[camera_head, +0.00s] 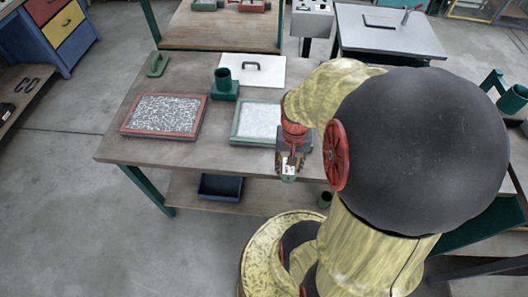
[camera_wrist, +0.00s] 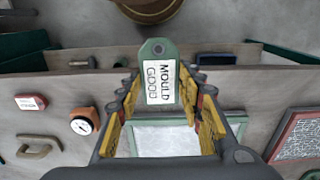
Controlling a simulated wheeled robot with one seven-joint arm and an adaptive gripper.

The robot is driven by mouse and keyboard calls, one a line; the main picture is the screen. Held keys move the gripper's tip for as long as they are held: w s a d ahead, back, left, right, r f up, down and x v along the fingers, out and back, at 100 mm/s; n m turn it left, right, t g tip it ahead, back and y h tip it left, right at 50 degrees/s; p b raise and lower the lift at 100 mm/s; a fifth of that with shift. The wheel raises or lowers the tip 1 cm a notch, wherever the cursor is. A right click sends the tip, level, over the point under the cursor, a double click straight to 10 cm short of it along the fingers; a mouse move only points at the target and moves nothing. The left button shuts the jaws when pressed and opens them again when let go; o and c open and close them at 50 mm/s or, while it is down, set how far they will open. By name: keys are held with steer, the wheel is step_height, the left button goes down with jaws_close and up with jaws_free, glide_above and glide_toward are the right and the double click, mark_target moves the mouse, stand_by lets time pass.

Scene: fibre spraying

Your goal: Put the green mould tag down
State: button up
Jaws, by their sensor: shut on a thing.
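The green mould tag (camera_wrist: 160,75) has a white label reading MOULD GOOD and a hole at one end. It is between the fingers of my gripper (camera_wrist: 172,105), which is shut on it. In the head view the tag (camera_head: 289,170) hangs below my gripper (camera_head: 293,158), near the table's front edge. A green-framed mould (camera_head: 236,136) with a pale fill lies on the table just left of the gripper; the arm hides its right part. A red-framed mould (camera_head: 126,126) with a speckled fill lies further left.
A red tag (camera_wrist: 30,102) and a dial gauge (camera_wrist: 84,122) show in the wrist view. A blue bin (camera_head: 220,186) sits on the lower shelf.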

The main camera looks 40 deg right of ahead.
steer(key=w+d+f+b, duration=0.2)
steer(key=w+d+f, duration=0.15)
steer(key=w, duration=0.55)
glide_above(270, 158)
step_height(270, 158, down, 6)
steer(key=shift+s+a+r+b, duration=0.1)
steer(key=shift+s+a+b, duration=0.05)
steer(key=shift+b, duration=0.15)
steer(key=shift+w+f+b, duration=0.15)
steer(key=shift+f+b, duration=0.05)
steer(key=shift+f, duration=0.7)
steer(key=shift+w+f+b, duration=0.1)
steer(key=shift+f+b, duration=0.1)
steer(key=shift+f, duration=0.7)
steer(key=shift+f, duration=0.2)
steer(key=o, duration=0.9)
steer(key=shift+o, duration=0.2)
steer(key=shift+r, duration=0.15)
